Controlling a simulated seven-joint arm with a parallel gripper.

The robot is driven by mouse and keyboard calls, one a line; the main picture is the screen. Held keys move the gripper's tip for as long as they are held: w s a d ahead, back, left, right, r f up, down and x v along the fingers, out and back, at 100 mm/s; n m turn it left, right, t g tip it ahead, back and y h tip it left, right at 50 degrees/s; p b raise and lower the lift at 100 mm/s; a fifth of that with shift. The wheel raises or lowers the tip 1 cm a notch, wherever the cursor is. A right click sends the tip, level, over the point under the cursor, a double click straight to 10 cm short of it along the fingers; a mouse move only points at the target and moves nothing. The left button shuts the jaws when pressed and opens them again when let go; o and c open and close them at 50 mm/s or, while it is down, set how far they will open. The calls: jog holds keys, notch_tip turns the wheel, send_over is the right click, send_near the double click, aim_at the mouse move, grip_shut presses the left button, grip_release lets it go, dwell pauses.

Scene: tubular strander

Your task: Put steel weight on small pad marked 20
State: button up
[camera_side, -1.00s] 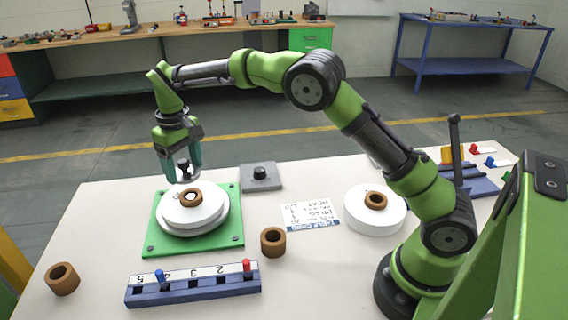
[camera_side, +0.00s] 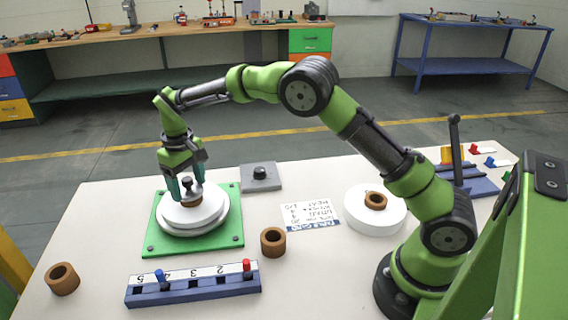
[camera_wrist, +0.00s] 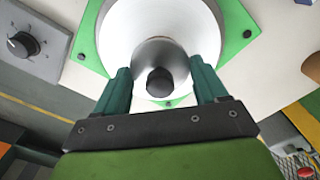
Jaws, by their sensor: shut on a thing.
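My gripper (camera_side: 187,188) is low over the white round platform (camera_side: 172,216) on the green base plate (camera_side: 152,245). It is shut on the steel weight (camera_side: 188,183), which has a dark knob and is upright between the fingers. A brown ring (camera_side: 194,202) lies on the platform directly below the weight; whether they touch is unclear. In the wrist view the weight (camera_wrist: 152,55) sits between the fingertips (camera_wrist: 160,84) over the platform (camera_wrist: 112,38).
A second white disc (camera_side: 362,216) carries a brown ring (camera_side: 375,200). Loose brown rings stand at front centre (camera_side: 273,241) and front left (camera_side: 62,279). A blue numbered rail (camera_side: 205,288) lies in front. A grey knob box (camera_side: 260,183) and a written card (camera_side: 312,215) lie behind.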

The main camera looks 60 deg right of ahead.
jog(key=shift+f, duration=0.15)
jog(key=o, duration=1.3)
jog(key=shift+o, duration=0.2)
notch_tip(320, 180, up, 17)
jog(key=shift+f, duration=0.1)
